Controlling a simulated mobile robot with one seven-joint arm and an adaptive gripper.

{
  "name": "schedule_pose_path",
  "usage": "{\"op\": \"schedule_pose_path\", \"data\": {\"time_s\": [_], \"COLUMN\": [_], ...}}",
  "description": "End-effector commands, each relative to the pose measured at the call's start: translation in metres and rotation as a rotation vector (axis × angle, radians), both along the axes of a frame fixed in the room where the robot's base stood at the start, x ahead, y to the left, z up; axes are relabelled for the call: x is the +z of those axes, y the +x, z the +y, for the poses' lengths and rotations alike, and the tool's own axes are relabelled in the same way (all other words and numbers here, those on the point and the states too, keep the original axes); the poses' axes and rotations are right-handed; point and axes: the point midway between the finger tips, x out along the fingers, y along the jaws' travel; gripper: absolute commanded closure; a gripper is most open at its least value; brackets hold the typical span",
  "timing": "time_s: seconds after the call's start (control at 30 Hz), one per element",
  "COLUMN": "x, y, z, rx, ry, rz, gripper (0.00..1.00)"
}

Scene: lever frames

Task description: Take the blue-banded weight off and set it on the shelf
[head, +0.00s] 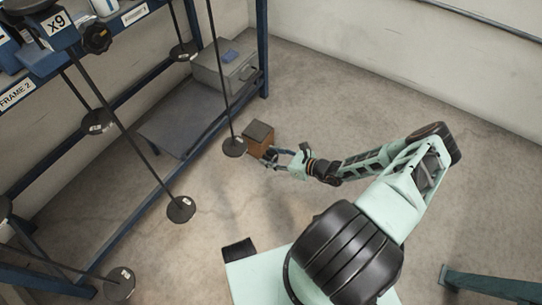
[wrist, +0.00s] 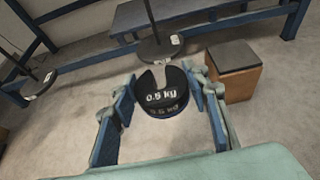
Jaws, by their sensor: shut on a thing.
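My gripper (wrist: 160,90) is shut on a black slotted weight (wrist: 163,108) marked 0.5 kg, with its open slot facing away from me. In the head view my gripper (head: 278,156) is near the floor, and I cannot make out the weight there. A hanger plate (wrist: 160,49) on a thin rod is just beyond the weight and looks apart from it; it also shows in the head view (head: 233,147). The grey lower shelf (head: 175,135) is inside the blue frame at left.
A brown box with a dark top (head: 260,137) stands close beside my gripper; it is at right in the wrist view (wrist: 236,72). A grey case (head: 226,68) sits on the shelf's far end. Several other rods with end plates hang from the blue frame (head: 150,168).

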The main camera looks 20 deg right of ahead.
Motion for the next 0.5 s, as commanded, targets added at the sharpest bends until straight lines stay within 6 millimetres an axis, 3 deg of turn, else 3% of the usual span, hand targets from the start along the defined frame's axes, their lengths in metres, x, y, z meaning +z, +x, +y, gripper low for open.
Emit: {"op": "schedule_pose_path", "data": {"time_s": [0.5], "x": [0.0012], "y": [-0.0082], "z": [-0.0076], "rx": [-0.001], "ry": [0.001], "rz": [-0.002], "gripper": [0.89]}}
